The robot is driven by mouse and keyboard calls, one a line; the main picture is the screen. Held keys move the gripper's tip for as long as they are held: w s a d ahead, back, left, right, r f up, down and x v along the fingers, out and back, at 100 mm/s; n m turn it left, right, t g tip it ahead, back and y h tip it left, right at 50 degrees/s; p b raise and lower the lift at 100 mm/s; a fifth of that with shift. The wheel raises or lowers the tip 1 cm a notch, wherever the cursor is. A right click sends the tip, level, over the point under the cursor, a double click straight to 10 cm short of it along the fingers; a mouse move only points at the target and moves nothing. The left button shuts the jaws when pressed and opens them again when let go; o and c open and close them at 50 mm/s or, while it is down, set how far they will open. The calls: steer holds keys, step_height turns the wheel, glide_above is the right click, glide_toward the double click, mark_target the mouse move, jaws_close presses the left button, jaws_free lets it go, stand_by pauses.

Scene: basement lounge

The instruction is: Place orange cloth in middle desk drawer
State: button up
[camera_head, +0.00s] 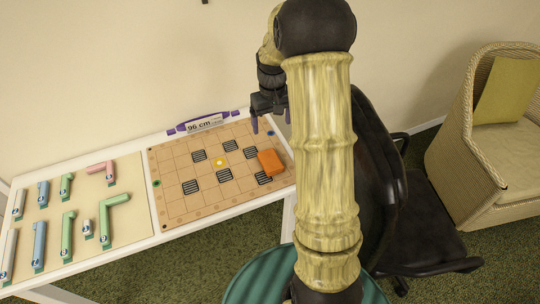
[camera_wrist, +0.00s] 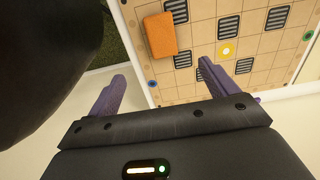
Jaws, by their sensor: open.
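The orange cloth (camera_head: 270,161), a small folded orange block in shape, lies on the right part of a tan grid board (camera_head: 178,207) on the white table. It also shows in the wrist view (camera_wrist: 160,35), beyond my fingertips. My gripper (camera_head: 271,121), with purple fingers, is open and empty. It hangs above the table's back right edge, behind the cloth and apart from it. In the wrist view my gripper (camera_wrist: 162,70) has its fingers spread wide. I see no desk drawer in either view.
Several coloured pipe-like pieces (camera_head: 67,230) lie on a panel at the table's left. A purple-ended "96 cm" item (camera_head: 205,123) lies along the back edge. A black office chair (camera_head: 420,215) and a wicker armchair (camera_head: 490,150) stand at right. A teal round surface (camera_head: 255,280) is in front.

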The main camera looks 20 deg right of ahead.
steer(key=shift+f, duration=0.15)
glide_above(270, 159)
steer(key=f, duration=1.2)
steer(key=shift+s+d, duration=0.2)
steer(key=shift+w+a+f+p, duration=0.1)
steer(key=shift+f+p, duration=0.2)
steer(key=shift+f, duration=1)
steer(key=shift+w+f+p, duration=0.1)
steer(key=shift+f+p, duration=0.15)
steer(key=shift+f, duration=1.05)
steer(key=c, duration=1.2)
